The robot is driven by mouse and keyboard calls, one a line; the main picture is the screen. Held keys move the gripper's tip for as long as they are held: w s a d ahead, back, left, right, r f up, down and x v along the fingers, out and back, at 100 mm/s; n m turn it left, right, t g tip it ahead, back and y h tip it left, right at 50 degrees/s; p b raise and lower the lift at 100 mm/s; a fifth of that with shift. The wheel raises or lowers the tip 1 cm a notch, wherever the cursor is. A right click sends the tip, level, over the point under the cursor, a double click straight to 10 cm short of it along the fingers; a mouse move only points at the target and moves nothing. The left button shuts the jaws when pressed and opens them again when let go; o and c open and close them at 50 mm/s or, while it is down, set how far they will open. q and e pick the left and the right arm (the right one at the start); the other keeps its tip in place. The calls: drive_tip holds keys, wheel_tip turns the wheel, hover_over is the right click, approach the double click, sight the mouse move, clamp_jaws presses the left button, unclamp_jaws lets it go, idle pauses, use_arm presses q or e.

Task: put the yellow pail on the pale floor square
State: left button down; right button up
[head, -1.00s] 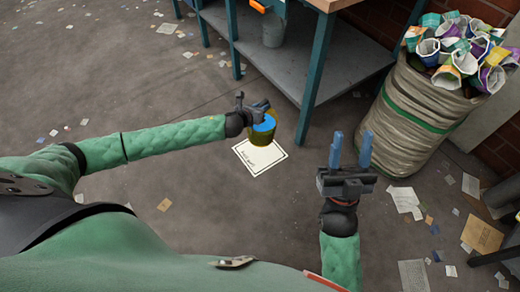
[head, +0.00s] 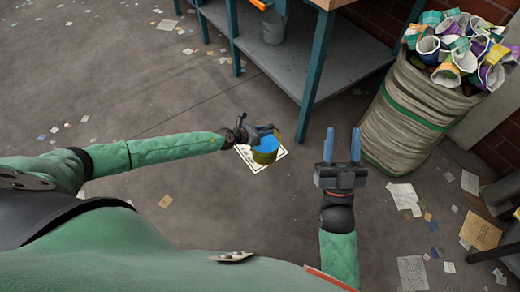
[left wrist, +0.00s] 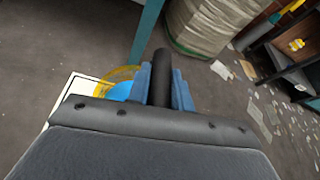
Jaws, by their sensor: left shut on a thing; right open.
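The yellow pail (head: 266,157), with blue inside, appears upright over the pale floor square (head: 243,153) in the head view. The pail hides much of the square; I cannot tell whether its base touches it. My left gripper (head: 266,133) is shut on the pail at its far upper side. In the left wrist view, the pail's yellow rim (left wrist: 104,84) and part of the pale square (left wrist: 72,90) show beside the blue fingers (left wrist: 161,85); the gripper body hides the rest. My right gripper (head: 342,146) is open and empty, to the right of the pail.
A workbench with a grey lower shelf (head: 330,65) and a teal leg (head: 317,75) stands just behind the pail. A grey bucket (head: 273,28) is on that shelf. A large sack of cups (head: 410,115) stands at right. Paper scraps litter the floor; the left floor is open.

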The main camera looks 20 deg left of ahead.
use_arm(q)
drive_tip(key=shift+s+f, duration=0.2)
use_arm(e)
drive_tip(key=shift+w+f, duration=0.1)
